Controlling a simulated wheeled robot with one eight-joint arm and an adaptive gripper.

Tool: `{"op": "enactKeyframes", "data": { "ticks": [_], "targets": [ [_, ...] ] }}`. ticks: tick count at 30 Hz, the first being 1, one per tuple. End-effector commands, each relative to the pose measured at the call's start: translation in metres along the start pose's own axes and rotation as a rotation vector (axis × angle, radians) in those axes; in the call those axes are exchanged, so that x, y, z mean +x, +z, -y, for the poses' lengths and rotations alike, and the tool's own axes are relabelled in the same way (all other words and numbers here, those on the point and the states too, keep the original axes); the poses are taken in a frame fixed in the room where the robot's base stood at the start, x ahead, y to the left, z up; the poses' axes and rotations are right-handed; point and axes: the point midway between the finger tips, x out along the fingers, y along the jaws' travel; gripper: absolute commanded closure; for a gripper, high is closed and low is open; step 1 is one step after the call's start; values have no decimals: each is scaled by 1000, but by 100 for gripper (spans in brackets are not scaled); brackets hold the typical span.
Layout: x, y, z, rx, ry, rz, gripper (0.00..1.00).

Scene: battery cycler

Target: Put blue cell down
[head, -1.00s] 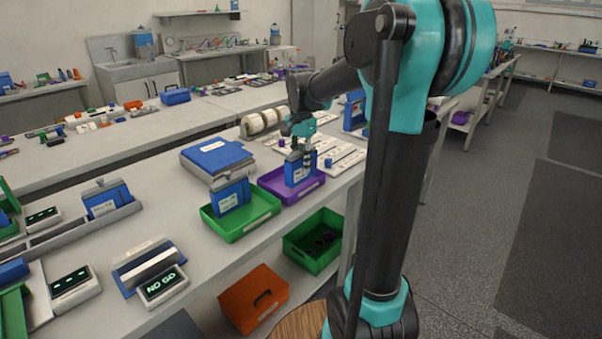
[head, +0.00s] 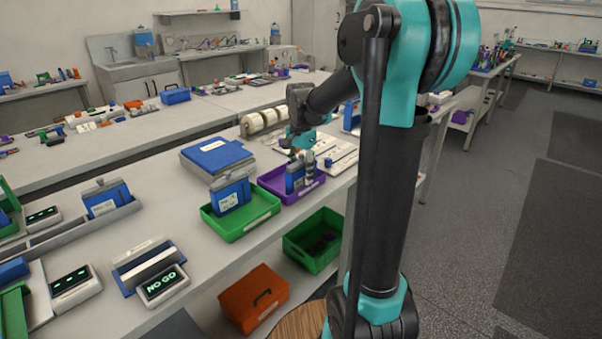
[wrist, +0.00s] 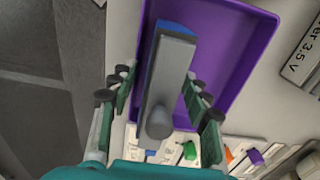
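The blue cell (head: 294,178) stands in the purple tray (head: 312,189) on the bench. In the wrist view the cell's grey top (wrist: 168,75) with its round knob lies between my fingers, by the left wall of the purple tray (wrist: 240,55). My gripper (wrist: 160,88) is open, with its fingers apart on either side of the cell and a visible gap on the left. In the head view my gripper (head: 307,160) is over the tray and partly hides the cell. The cell's base is hidden.
A green tray (head: 246,232) with another blue cell (head: 230,193) stands just left of the purple tray. A blue-topped box (head: 217,156) is behind them. White label strips (head: 341,155) lie at right. A green bin (head: 314,241) sits on the shelf below.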

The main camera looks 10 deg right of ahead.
Motion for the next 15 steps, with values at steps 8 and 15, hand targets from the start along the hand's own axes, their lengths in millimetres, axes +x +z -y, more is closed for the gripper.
{"op": "enactKeyframes", "data": {
  "ticks": [8, 15],
  "targets": [
    [-4, 0, 0, 0, 0, 0, 52],
    [-39, 0, 0, 0, 0, 0, 52]
  ]
}}
